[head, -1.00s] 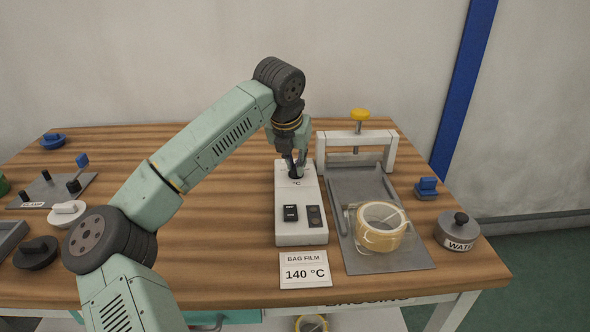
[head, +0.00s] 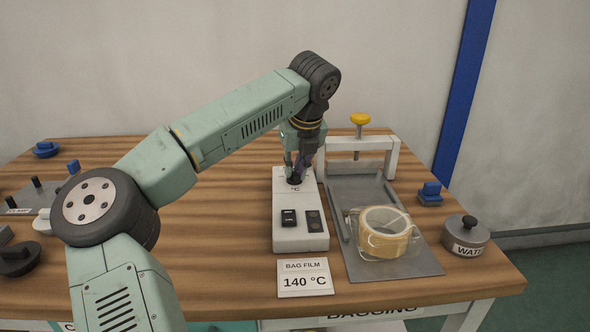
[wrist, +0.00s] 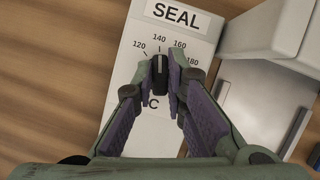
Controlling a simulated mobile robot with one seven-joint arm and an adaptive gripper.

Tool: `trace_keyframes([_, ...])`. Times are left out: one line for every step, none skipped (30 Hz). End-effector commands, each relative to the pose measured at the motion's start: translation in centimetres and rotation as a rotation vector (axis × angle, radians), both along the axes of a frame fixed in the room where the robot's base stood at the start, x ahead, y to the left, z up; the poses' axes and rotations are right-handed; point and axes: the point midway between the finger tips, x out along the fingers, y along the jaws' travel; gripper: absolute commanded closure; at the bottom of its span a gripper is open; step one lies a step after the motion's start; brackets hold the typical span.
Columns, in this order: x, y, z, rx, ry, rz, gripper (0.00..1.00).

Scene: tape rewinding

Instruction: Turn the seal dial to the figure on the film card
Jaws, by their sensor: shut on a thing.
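The seal dial is a small black knob (wrist: 160,75) on the white control box (head: 300,230). The wrist view shows its scale with marks 120, 140, 160 and 180 and the word SEAL above. The knob's far end points close to the 140 mark. My gripper (wrist: 160,88) is shut on the knob, with one purple-padded finger on each side. The film card (head: 305,278), in front of the box, reads BAG FILM 140 °C.
Bare wood lies left of the box.

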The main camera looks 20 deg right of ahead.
Motion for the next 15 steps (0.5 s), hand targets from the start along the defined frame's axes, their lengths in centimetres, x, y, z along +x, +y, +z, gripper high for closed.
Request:
trace_keyframes([-0.19, 0.16, -0.61, 0.009, 0.014, 0.007, 1.00])
trace_keyframes([-0.20, 0.17, -0.61, 0.010, 0.014, 0.010, 1.00])
trace_keyframes([-0.20, 0.17, -0.61, 0.010, 0.014, 0.013, 1.00])
trace_keyframes([-0.21, 0.17, -0.61, 0.010, 0.015, 0.015, 1.00])
trace_keyframes([-0.21, 0.17, -0.62, 0.009, 0.015, 0.016, 1.00])
trace_keyframes([-0.22, 0.17, -0.62, 0.010, 0.015, 0.017, 1.00])
trace_keyframes([-0.22, 0.17, -0.62, 0.010, 0.015, 0.017, 1.00])
trace_keyframes([-0.22, 0.17, -0.62, 0.010, 0.015, 0.017, 1.00])
trace_keyframes([-0.23, 0.17, -0.63, 0.010, 0.015, 0.017, 1.00])
trace_keyframes([-0.22, 0.17, -0.64, 0.010, 0.016, 0.017, 1.00])
trace_keyframes([-0.23, 0.17, -0.64, 0.010, 0.016, 0.016, 1.00])
trace_keyframes([-0.23, 0.17, -0.65, 0.010, 0.016, 0.016, 1.00])
trace_keyframes([-0.23, 0.17, -0.65, 0.010, 0.016, 0.016, 1.00])
trace_keyframes([-0.23, 0.17, -0.66, 0.010, 0.016, 0.016, 1.00])
trace_keyframes([-0.23, 0.17, -0.66, 0.010, 0.016, 0.015, 0.87])
